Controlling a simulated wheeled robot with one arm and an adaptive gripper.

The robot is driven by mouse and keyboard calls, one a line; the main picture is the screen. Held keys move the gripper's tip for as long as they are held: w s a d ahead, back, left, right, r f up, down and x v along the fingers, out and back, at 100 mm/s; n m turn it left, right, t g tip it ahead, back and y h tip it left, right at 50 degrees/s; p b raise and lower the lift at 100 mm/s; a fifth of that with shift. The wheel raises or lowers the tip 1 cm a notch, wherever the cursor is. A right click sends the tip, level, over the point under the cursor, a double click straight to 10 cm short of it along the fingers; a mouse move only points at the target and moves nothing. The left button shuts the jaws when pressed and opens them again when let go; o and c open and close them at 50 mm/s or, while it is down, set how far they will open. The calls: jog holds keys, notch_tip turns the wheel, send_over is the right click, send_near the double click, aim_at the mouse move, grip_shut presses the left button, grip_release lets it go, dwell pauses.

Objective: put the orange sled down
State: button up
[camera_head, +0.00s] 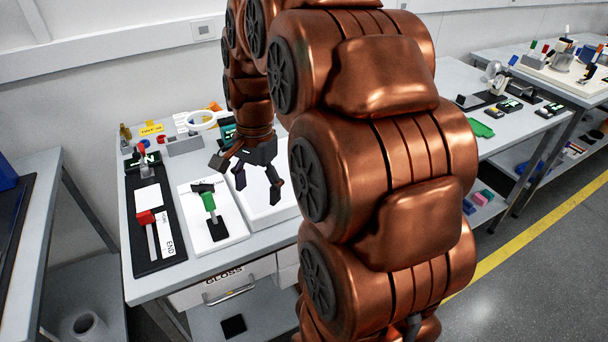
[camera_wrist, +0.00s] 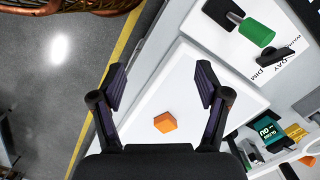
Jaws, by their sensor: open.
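The orange sled (camera_wrist: 165,122) is a small orange block in the wrist view. It appears to lie on a flat white panel (camera_wrist: 160,90), between the lines of my two fingers and clear of both. My gripper (camera_wrist: 160,82) is open, with its dark fingers spread wide and nothing between the pads. In the head view my gripper (camera_head: 257,180) hangs fingers down over the white panel (camera_head: 268,213). I cannot make out the sled there; my arm and gripper cover much of the panel.
Left of the panel, a white board holds a green-handled tool (camera_head: 209,204). Beyond it, a black board carries a red-topped slider (camera_head: 146,217). The aisle floor (camera_wrist: 55,70) lies past the bench edge.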

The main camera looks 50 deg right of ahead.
jog(key=w+d+m, duration=0.1)
jog(key=d+m, duration=0.2)
jog(key=d, duration=0.3)
jog(key=w+d+f+m+t, duration=0.1)
jog(key=w+d+m, duration=0.1)
jog(key=d+m, duration=0.2)
jog(key=w+d+f+m+b, duration=0.1)
jog(key=d+m, duration=0.3)
jog(key=d, duration=0.5)
jog(key=shift+w+d, duration=0.25)
jog(key=shift+d, duration=0.1)
jog(key=shift+w+a+f+p, duration=0.15)
jog(key=shift+f+p, duration=0.25)
jog(key=shift+f, duration=0.85)
jog(key=shift+w+a+f+p, duration=0.1)
jog(key=shift+f+p, duration=0.35)
jog(key=shift+f, duration=0.85)
jog(key=shift+w+a+f+p, duration=0.15)
jog(key=shift+f+p, duration=0.25)
jog(key=shift+f, duration=0.85)
jog(key=shift+d, duration=0.1)
jog(key=c, duration=1.4)
jog(key=shift+o, duration=0.2)
jog(key=shift+r, duration=0.1)
